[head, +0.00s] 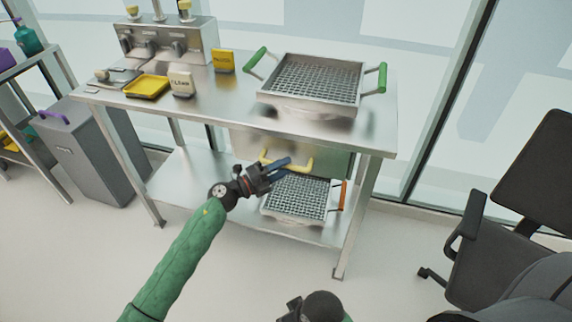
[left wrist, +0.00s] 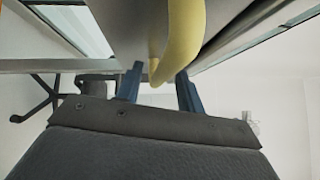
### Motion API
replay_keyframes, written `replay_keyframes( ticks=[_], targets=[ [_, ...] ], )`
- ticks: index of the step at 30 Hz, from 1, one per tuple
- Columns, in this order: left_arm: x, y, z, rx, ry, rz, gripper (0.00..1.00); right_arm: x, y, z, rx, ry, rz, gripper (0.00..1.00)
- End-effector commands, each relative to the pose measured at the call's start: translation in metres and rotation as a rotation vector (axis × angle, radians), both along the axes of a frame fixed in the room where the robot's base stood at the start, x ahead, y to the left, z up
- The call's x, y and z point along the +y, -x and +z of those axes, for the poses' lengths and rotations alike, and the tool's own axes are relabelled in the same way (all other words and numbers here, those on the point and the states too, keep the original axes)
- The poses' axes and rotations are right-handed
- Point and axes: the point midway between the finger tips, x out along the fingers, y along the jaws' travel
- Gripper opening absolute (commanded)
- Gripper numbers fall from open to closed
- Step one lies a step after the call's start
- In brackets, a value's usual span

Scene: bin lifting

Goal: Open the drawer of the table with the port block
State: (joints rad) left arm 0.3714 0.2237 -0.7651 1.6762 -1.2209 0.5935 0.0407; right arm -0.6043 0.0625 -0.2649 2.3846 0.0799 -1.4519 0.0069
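The metal table (head: 215,115) carries the steel port block (head: 165,42) at its back left. Under the right part of its top is a steel drawer (head: 252,143) with a yellow bar handle (head: 303,165); it looks shut. My left gripper (head: 284,170) is at the handle, its blue fingers apart. In the left wrist view the yellow handle (left wrist: 182,40) comes down between and just beyond the two open fingertips (left wrist: 160,72); I cannot tell whether they touch it. My right gripper (head: 298,308) is low at the bottom edge, its fingers not clear.
A mesh basket (head: 318,78) with green handles sits on the tabletop; another basket (head: 295,198) stands on the lower shelf below the drawer. Yellow tray (head: 147,86) and signs are at left. A grey bin (head: 85,160) stands left, an office chair (head: 490,250) right. Floor in front is clear.

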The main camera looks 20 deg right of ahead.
Motion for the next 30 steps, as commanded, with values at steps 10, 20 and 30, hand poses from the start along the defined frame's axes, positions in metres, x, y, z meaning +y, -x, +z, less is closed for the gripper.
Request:
replay_keyframes(
  ticks=[10,20,30],
  targets=[
    [-0.0129,-0.0025,0.0019,0.000,0.000,0.000,0.38,-0.0053,0.0015,0.0028,0.009,0.011,-0.004,0.36],
    [-0.0126,-0.0025,0.0018,0.000,0.000,0.001,0.00,-0.0048,0.0020,0.0027,0.010,0.011,-0.003,0.36],
    [-0.0089,0.0028,0.0018,0.001,-0.001,0.000,0.00,-0.0049,0.0023,0.0062,0.015,0.014,-0.002,0.36]
  ],
)
